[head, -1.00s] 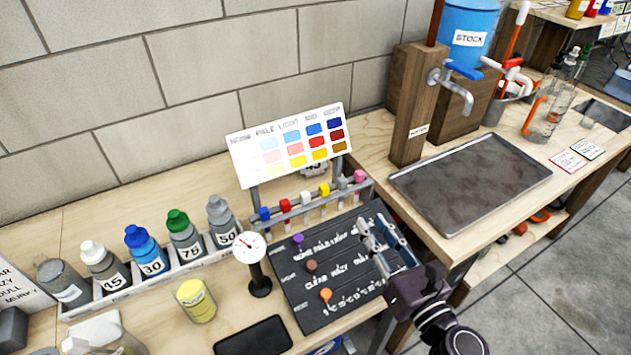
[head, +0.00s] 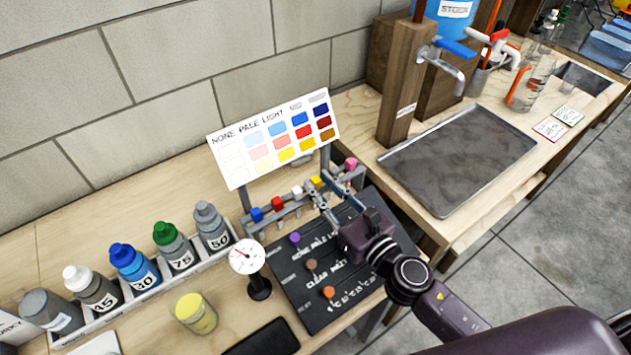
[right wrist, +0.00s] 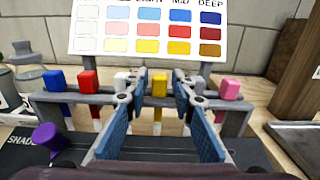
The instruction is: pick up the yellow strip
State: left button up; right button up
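The yellow strip (head: 316,182) stands in the grey rack (head: 268,225) below the colour chart; its yellow top also shows in the right wrist view (right wrist: 159,88). My right gripper (head: 322,197) is in front of the rack, pointing at the strip. In the right wrist view, my right gripper (right wrist: 160,92) has its blue-padded fingers apart, one on each side of the yellow strip, with gaps visible. I cannot tell how far the fingertips reach past it. My left gripper is not in view.
The colour chart (head: 275,135) stands above. A dial gauge (head: 248,257) and bottles (head: 130,268) stand left.

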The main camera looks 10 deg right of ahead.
jog(key=shift+x, duration=1.2)
jog(key=shift+c, duration=0.6)
jog(key=c, duration=0.4)
jog(key=shift+c, duration=0.2)
